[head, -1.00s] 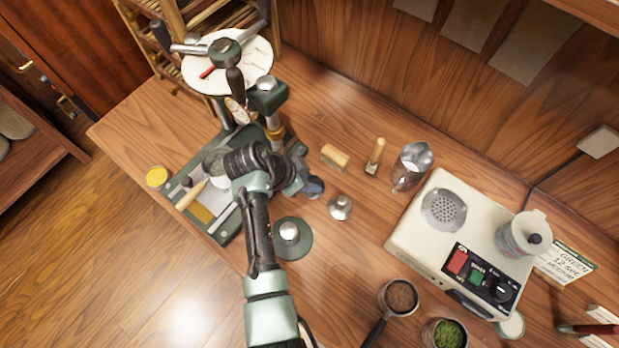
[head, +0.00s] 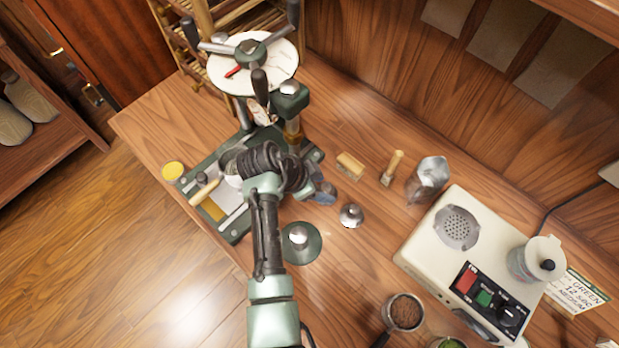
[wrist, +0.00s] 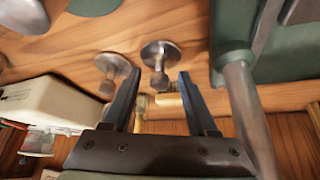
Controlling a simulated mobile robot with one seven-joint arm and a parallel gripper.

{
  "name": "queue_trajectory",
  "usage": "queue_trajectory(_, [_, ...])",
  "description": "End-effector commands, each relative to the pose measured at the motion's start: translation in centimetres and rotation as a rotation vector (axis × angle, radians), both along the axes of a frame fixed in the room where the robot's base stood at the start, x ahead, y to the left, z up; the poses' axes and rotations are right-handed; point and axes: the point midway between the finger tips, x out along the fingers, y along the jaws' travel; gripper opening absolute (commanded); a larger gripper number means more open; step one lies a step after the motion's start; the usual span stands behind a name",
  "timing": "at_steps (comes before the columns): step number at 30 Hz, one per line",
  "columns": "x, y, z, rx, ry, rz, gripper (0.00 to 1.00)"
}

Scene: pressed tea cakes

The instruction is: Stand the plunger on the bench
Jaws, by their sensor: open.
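The plunger looks to be a silver disc with a short knobbed stem (head: 351,215). It stands upright on the bench, right of my gripper (head: 325,194) in the head view. In the wrist view my gripper (wrist: 160,74) is open, its two dark fingers spread. What looks like the same plunger (wrist: 160,52) shows past and between the fingertips, seemingly apart from them. My arm hides part of the press base in the head view.
The green press (head: 292,100) stands behind my arm. A green disc with a silver knob (head: 301,243) lies near the front edge. Bare bench lies right of the plunger.

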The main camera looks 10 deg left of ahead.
Motion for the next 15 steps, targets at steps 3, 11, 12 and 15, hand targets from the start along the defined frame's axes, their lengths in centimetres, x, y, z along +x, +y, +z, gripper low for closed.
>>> queue_trajectory(3, [-0.5,1.0,1.9,0.001,-0.004,0.003,0.59])
queue_trajectory(11, [-1.9,3.3,6.6,0.002,-0.003,0.002,0.59])
queue_trajectory(12, [-2.2,3.6,7.2,0.002,-0.003,0.002,0.59])
queue_trajectory(15, [-2.5,4.2,8.4,0.002,-0.003,0.003,0.59])
